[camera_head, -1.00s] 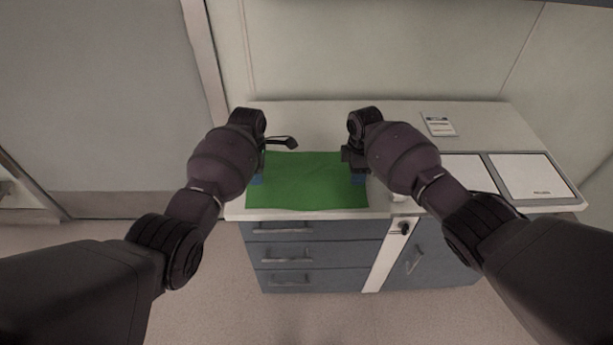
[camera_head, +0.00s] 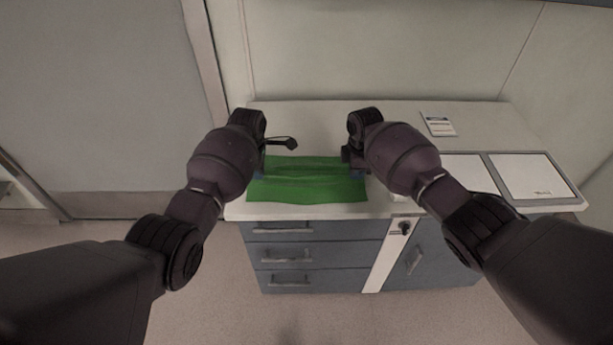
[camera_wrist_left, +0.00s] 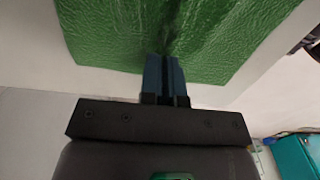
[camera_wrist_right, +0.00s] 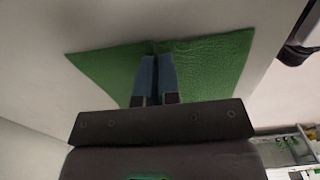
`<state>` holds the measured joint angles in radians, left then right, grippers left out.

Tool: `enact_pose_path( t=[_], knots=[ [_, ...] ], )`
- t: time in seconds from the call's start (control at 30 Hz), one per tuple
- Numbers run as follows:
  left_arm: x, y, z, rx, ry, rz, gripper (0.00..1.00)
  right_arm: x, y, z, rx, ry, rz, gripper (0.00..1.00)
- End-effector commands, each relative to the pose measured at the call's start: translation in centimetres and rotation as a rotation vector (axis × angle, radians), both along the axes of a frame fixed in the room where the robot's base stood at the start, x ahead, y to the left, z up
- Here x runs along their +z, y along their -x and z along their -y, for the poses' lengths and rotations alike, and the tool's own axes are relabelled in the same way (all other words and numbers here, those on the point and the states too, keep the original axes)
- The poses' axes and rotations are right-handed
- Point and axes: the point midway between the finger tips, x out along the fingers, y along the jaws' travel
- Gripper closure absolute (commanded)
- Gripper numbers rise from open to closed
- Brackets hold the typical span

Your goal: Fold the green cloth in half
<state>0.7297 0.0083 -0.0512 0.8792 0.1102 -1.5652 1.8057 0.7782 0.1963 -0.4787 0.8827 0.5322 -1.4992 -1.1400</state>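The green cloth (camera_head: 305,192) lies near the front edge of the counter, with a raised ridge running across it between my grippers. My left gripper (camera_head: 258,173) is at its left edge; in the left wrist view its blue fingers (camera_wrist_left: 165,60) are together on the cloth (camera_wrist_left: 110,35), which creases at the tips. My right gripper (camera_head: 357,174) is at its right edge; in the right wrist view its fingers (camera_wrist_right: 158,58) are close together with the cloth (camera_wrist_right: 215,60) puckered between them. The exact grip points are partly hidden by my wrists in the head view.
The white counter (camera_head: 310,125) is clear behind the cloth. A small card (camera_head: 438,124) lies at the back right, and white panels (camera_head: 530,175) lie at the right. Drawers (camera_head: 310,252) are below, with a wall behind.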

Motion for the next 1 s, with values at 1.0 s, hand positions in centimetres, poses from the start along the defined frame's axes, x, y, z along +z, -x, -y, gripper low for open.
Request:
enact_pose_path(
  t=[1.0],
  knots=[
    [3.7, -0.1, 0.0, 0.0, 0.0, 0.006, 1.0, 3.7, -0.1, 0.0, 0.0, 0.001, 0.005, 1.0]
  ],
)
